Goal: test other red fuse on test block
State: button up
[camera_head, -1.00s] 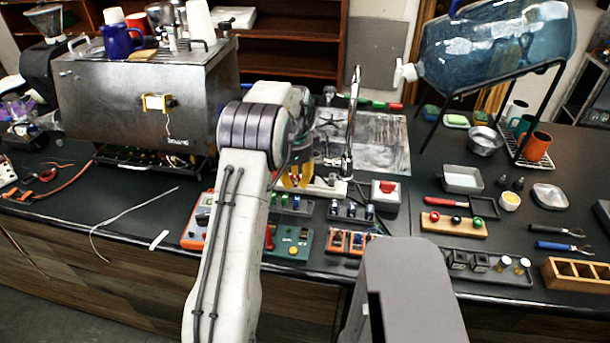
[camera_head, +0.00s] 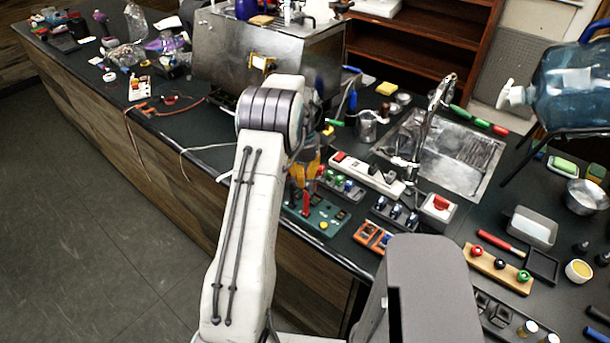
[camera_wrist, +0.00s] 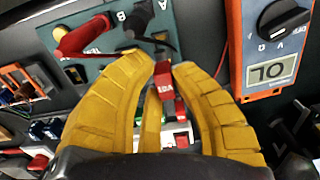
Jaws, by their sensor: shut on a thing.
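My gripper (camera_wrist: 158,70) has yellow fingers shut on a small red fuse (camera_wrist: 161,88) marked 10A in the wrist view. In the head view my gripper (camera_head: 305,172) hangs over the bench, and the fuse is too small to make out. The green test block (camera_head: 327,217) lies below; it also shows in the wrist view (camera_wrist: 100,68), beyond the fingertips, with letters A and B. A red probe (camera_wrist: 85,38) and a black probe (camera_wrist: 145,18) are at it. An orange multimeter (camera_wrist: 234,50) reads OL. Whether the fuse touches the block cannot be told.
A grey holder (camera_head: 343,186), a white power strip (camera_head: 368,174), an orange block (camera_head: 372,236) and a red-switch box (camera_head: 437,207) crowd the bench right of my gripper. The metal brewer (camera_head: 290,58) stands behind.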

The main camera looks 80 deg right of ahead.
jog(key=shift+f+b, duration=0.75)
jog(key=shift+f, duration=0.8)
jog(key=shift+f+b, duration=0.7)
jog(key=shift+b, duration=0.05)
dwell(1.8)
dwell(1.5)
jog(key=o, duration=0.9)
jog(key=shift+c, duration=0.2)
